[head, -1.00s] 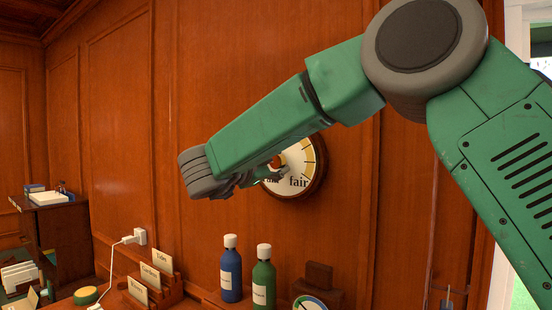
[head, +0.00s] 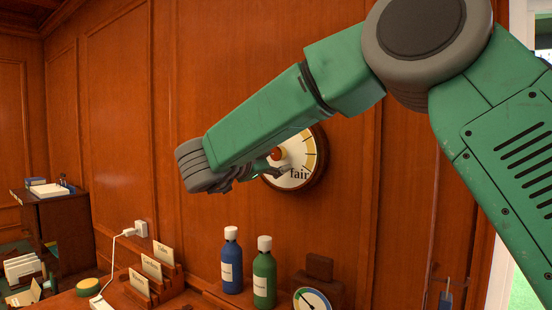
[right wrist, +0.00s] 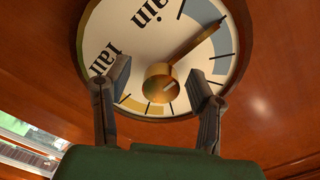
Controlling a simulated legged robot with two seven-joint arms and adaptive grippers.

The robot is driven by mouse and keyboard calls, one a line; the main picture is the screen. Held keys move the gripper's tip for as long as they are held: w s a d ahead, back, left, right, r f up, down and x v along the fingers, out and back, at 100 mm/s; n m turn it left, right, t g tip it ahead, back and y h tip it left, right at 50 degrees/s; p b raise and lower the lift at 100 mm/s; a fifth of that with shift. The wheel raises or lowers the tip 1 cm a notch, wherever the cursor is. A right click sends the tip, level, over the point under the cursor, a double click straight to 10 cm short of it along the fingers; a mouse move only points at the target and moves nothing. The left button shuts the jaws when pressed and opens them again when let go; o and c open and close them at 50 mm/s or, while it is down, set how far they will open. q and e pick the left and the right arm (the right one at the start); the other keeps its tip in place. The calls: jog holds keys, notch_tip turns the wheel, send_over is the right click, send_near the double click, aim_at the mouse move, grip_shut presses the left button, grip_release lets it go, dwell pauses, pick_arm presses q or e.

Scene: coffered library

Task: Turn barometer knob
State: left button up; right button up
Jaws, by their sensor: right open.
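The barometer is a round white dial in a wooden rim (head: 318,178) on the panelled wall in the head view. Its dial (right wrist: 130,40) fills the upper part of the right wrist view, with the words "rain" and "fair" and a brass pointer (right wrist: 196,40) towards the upper right. The round brass knob (right wrist: 162,84) is at its middle; it also shows in the head view (head: 277,154). My right gripper (right wrist: 160,72) is open, with one finger on each side of the knob and visible gaps to it. In the head view this gripper (head: 270,170) partly covers the dial. My left gripper is not in view.
Below the barometer stand a blue bottle (head: 231,262), a green bottle (head: 264,275) and a small gauge (head: 312,301). A wooden card holder (head: 165,280) and a white plug (head: 140,229) are further left. The wall around the dial is clear.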

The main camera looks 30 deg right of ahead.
jog(key=v, duration=1.1)
jog(key=shift+a, duration=0.4)
jog(key=shift+w+d+f, duration=0.1)
jog(key=shift+w+f, duration=0.05)
jog(key=shift+w, duration=0.05)
jog(key=shift+d, duration=0.1)
jog(key=shift+f, duration=0.1)
